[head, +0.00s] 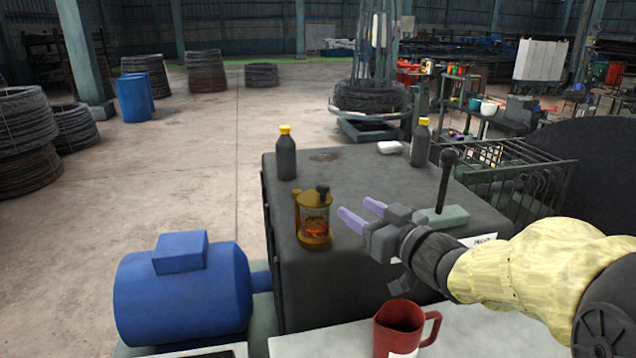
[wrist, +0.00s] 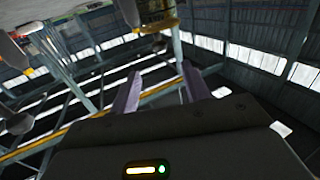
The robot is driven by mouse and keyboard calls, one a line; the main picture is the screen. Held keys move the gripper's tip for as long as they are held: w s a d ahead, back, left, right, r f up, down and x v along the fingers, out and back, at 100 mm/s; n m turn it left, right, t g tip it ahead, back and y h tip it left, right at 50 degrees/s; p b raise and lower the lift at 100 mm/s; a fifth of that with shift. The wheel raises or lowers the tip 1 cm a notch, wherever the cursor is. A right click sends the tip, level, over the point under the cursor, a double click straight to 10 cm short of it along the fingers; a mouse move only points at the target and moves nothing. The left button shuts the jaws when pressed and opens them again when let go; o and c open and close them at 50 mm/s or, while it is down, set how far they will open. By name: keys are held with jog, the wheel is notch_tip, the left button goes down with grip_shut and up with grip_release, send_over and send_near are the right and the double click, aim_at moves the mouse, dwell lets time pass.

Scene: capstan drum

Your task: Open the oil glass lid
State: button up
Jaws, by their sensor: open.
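The oil glass (head: 314,222) stands upright on the dark machine housing, with a brass frame and reddish content in its clear body. A dark knob (head: 323,189) sits on top of it at the lid, which looks shut. In the wrist view a brass-coloured part, apparently of the oil glass (wrist: 157,22), shows at the top edge, cut off by the frame. My gripper (head: 358,212) is just right of the oil glass, its two pale purple fingers spread, empty and apart from it. The fingers also show in the wrist view (wrist: 160,85) with nothing between them.
The dark housing (head: 290,265) also carries two yellow-capped bottles (head: 286,155) (head: 421,145), a white item (head: 390,147) and a black-knobbed lever (head: 447,180). A red jug (head: 400,325) stands on the pale surface in front. A blue motor (head: 180,295) is at the left.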

aim_at(319, 185)
jog(key=p+x, duration=0.3)
jog(key=x, duration=1.1)
jog(key=shift+c, duration=0.2)
grip_shut()
